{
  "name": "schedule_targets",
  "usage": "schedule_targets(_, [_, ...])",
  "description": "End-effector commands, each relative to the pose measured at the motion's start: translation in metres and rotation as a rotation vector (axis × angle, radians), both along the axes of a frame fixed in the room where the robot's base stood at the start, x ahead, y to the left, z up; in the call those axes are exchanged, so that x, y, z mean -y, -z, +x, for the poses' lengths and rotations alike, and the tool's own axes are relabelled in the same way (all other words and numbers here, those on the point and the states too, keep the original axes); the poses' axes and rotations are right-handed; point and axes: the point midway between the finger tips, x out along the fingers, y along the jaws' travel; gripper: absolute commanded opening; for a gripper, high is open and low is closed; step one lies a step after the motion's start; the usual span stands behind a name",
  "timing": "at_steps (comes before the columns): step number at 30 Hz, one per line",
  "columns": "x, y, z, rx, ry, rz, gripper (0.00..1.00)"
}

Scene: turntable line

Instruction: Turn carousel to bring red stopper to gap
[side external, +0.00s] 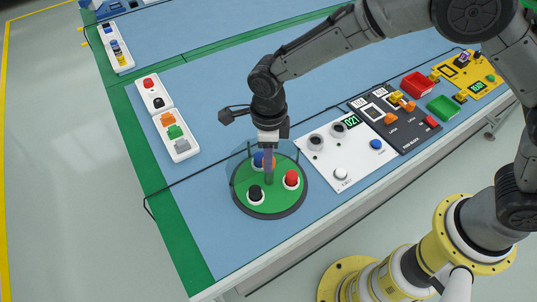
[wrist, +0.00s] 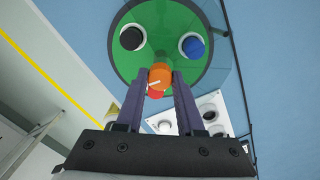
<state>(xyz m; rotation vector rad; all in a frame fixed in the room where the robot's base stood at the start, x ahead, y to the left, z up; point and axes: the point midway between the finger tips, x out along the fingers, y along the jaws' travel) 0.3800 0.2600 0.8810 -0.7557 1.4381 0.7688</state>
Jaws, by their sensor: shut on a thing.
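The carousel (side external: 272,206) is a round green disc with a dark rim. White-collared stoppers stand on it: the red stopper (side external: 291,178) at the right, a black one (side external: 255,193) at the front left and a blue one (side external: 257,160) at the back. My gripper (wrist: 160,78) points down over the middle, its fingers on both sides of an orange knob (wrist: 161,72) with a white line. In the wrist view the red stopper (wrist: 155,93) is mostly hidden behind the knob. A clear cover (side external: 237,163) lies around part of the disc; I cannot tell where its gap is.
A white panel (side external: 331,180) with knobs and a display stands close to the right, then a dark panel (side external: 398,125). A white strip with coloured buttons (side external: 186,153) lies back left. A black cable runs past the carousel. Blue table is clear at front left.

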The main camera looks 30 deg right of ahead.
Motion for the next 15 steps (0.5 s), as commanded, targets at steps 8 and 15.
schedule_targets(8, [-0.0001,-0.0038,0.0019,0.006,0.127,0.003,0.00])
schedule_targets(15, [0.0000,-0.0037,0.0018,0.005,0.206,0.004,0.00])
